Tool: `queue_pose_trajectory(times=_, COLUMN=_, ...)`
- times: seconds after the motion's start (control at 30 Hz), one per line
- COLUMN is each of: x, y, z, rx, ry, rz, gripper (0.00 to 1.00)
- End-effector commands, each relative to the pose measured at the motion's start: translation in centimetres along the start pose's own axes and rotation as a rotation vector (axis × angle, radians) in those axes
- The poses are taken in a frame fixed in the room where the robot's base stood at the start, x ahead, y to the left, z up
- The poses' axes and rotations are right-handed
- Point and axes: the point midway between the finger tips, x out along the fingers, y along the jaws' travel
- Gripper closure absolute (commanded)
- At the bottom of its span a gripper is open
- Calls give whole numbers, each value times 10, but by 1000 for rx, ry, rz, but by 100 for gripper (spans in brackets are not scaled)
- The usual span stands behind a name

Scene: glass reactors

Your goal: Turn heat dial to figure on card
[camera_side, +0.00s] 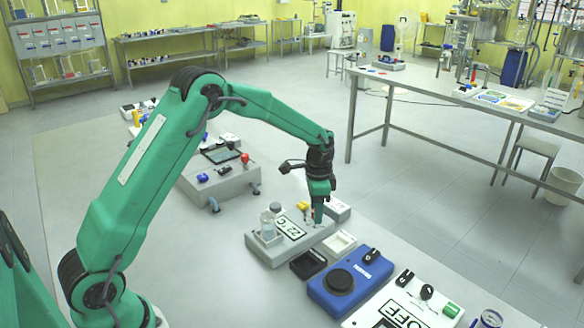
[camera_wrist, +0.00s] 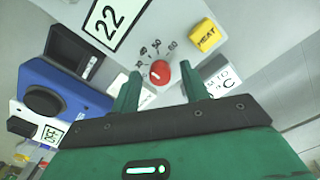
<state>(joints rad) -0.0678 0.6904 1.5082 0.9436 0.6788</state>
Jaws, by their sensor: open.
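The red heat dial (camera_wrist: 161,73) sits on a light grey panel, ringed by printed numbers, with a small pale mark toward its lower left. My gripper (camera_wrist: 159,67) is open, its two green fingers on either side of the dial in the wrist view; I cannot tell if they touch it. In the side view my gripper (camera_side: 318,206) points down over the grey unit (camera_side: 268,247) and hides most of the dial. The display (camera_wrist: 114,20) reads 22.
A yellow HEAT block (camera_wrist: 205,36) is right of the dial. A black tray (camera_side: 308,264), white tray (camera_side: 340,242) and blue stirrer (camera_side: 347,284) are close in front. A display (camera_side: 400,314) reads OFF.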

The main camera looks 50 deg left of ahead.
Motion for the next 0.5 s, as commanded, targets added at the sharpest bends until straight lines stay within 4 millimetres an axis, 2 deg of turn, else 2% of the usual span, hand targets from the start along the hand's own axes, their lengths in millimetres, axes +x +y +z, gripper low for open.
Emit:
queue_pose_trajectory(times=0.27, x=-20, y=0, z=0, rx=0, ry=2, rz=-2, gripper=55)
queue_pose_trajectory(times=0.5, x=-52, y=0, z=0, rx=0, ry=3, rz=-2, gripper=55)
